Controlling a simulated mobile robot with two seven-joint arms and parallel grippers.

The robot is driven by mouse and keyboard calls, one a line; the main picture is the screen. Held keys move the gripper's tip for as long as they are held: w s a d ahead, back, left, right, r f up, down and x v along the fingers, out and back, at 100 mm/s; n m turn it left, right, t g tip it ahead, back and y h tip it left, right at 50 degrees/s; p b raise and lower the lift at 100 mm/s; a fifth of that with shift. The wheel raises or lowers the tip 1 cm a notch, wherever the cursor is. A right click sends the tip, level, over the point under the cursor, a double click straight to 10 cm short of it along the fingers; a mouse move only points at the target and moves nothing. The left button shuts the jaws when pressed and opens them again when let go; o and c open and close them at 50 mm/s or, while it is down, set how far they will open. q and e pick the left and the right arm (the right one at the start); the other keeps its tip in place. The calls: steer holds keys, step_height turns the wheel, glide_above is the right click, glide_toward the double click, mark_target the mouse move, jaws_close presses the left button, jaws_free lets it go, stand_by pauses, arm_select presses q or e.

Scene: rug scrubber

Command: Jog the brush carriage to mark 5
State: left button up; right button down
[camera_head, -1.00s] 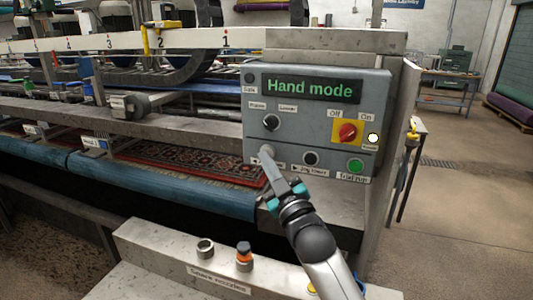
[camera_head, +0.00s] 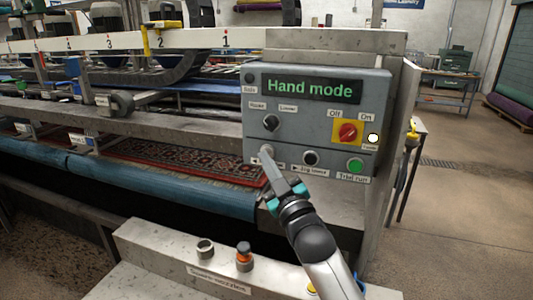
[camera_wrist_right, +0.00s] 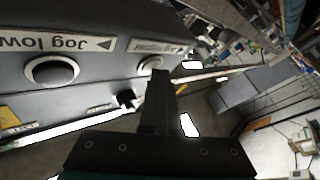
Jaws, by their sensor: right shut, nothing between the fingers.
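The grey control panel (camera_head: 318,120) shows "Hand mode" in green on its display (camera_head: 310,87). My right gripper (camera_head: 270,160) is shut and empty, its tips at the lower left button (camera_head: 266,150). Its label is mostly covered. In the right wrist view the fingers (camera_wrist_right: 160,78) reach the pale button (camera_wrist_right: 151,63); contact looks likely. The black "Jog lower" button (camera_head: 310,158) is clear of them. The white scale beam (camera_head: 195,38) shows marks 1 to 4; mark 5 is hard to read. My left gripper is out of view.
A red and yellow Off/On switch (camera_head: 347,132) and a green button (camera_head: 355,165) are on the panel's right. A patterned rug (camera_head: 185,160) lies below.

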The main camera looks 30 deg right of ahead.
steer(key=shift+s, duration=0.1)
steer(key=shift+s+a+p, duration=0.4)
steer(key=shift+s+a, duration=0.05)
steer(key=shift+a, duration=0.1)
steer(key=s+a+p, duration=0.1)
steer(key=s+a, duration=0.2)
steer(key=shift+s+a+p, duration=0.15)
steer(key=shift+a+p, duration=0.25)
steer(key=shift+s+f, duration=0.1)
stand_by(1.2)
